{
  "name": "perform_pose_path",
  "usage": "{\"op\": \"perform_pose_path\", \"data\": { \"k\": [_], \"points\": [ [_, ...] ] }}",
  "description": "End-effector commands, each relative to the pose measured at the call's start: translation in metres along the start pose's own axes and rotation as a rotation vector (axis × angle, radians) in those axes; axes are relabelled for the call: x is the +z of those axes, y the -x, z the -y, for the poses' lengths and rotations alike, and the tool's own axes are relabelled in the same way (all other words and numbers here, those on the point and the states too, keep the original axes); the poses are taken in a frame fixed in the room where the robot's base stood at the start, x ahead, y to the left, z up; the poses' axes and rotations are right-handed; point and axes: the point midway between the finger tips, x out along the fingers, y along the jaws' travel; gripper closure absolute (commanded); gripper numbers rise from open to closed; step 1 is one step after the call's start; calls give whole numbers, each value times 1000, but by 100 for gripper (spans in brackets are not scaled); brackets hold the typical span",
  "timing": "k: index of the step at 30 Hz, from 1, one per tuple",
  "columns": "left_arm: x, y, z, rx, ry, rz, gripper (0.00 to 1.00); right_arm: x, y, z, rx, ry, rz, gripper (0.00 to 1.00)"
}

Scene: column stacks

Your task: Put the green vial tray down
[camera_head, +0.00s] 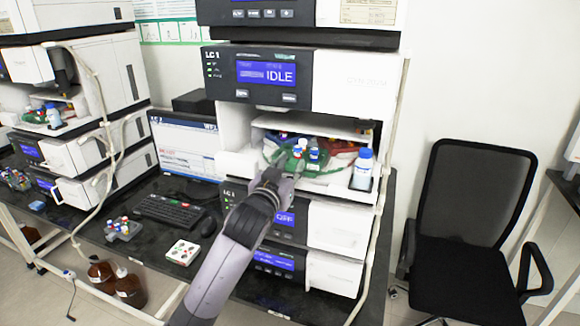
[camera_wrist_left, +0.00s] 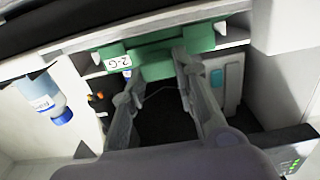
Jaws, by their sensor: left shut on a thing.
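The green vial tray (camera_head: 292,163) is in the open compartment of the LC 1 stack, with several blue-, white- and red-capped vials on it. My left gripper (camera_head: 284,175) reaches into the compartment's front and is shut on the tray's near side. In the left wrist view the tray's green body (camera_wrist_left: 170,60) shows a "2-G" label, and the fingers of my left gripper (camera_wrist_left: 156,70) meet at it. Whether the tray's underside touches the compartment floor cannot be told. My right gripper is not in view.
A monitor, a keyboard (camera_head: 168,209), a small vial rack (camera_head: 123,229) and a white tray (camera_head: 182,252) occupy the bench. A black chair (camera_head: 470,220) stands right.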

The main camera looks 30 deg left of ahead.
Motion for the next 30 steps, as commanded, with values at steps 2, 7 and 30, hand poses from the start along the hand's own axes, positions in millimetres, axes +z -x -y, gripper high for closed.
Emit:
{"op": "perform_pose_path", "data": {
  "k": [2,7,30],
  "points": [
    [3,0,0,0,1,-2,100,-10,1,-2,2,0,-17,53],
    [3,0,0,0,0,-4,100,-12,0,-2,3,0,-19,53],
    [4,4,0,1,0,-2,53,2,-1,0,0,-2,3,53]
  ]
}}
